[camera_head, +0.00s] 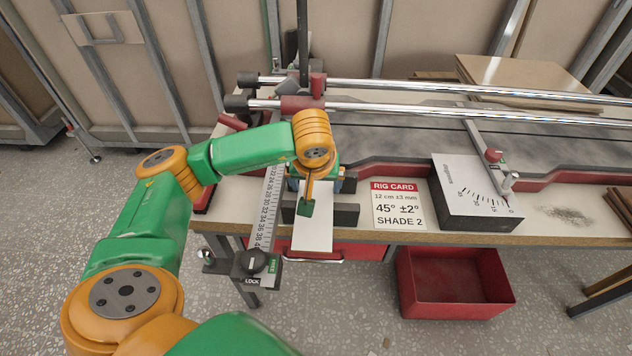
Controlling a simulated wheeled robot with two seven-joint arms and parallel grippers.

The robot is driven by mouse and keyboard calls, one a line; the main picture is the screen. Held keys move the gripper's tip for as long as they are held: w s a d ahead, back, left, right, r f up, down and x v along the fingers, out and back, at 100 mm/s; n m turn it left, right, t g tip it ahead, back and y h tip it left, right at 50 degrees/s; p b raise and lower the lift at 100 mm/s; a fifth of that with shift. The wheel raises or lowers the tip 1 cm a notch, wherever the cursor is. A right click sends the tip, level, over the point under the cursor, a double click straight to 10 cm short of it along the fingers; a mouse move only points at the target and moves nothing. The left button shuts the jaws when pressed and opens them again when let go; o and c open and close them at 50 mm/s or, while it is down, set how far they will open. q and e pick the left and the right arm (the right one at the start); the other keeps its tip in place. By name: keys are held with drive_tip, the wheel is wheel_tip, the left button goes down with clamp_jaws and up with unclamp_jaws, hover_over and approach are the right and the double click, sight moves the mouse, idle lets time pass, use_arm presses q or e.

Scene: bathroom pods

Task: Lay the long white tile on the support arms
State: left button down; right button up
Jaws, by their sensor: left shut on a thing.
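The long white tile (313,238) lies at the front edge of the bench, its near end sticking out over the edge. My left gripper (306,207) comes down over it from above and is shut on it. Dark grey bars (347,214) show on both sides of the tile, and they look like the support arms. Whether the tile rests on them or is held just above cannot be told, as my gripper and wrist hide its far part. My right gripper is not in view.
A ruler (268,205) with a lock knob (251,264) stands close left of the tile. A rig card (398,205) and an angle gauge box (468,190) are to the right. Two steel rails (430,88) cross behind. A red bin (455,282) is on the floor below.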

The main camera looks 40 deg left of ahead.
sight(316, 193)
use_arm(q)
drive_tip(key=shift+f+b, duration=0.35)
drive_tip(key=shift+b, duration=0.1)
idle(1.1)
unclamp_jaws()
drive_tip(key=shift+s, duration=0.1)
drive_tip(key=shift+r, duration=0.1)
drive_tip(key=shift+r+p, duration=2.4)
drive_tip(key=shift+r, duration=0.65)
drive_tip(key=shift+f, duration=0.1)
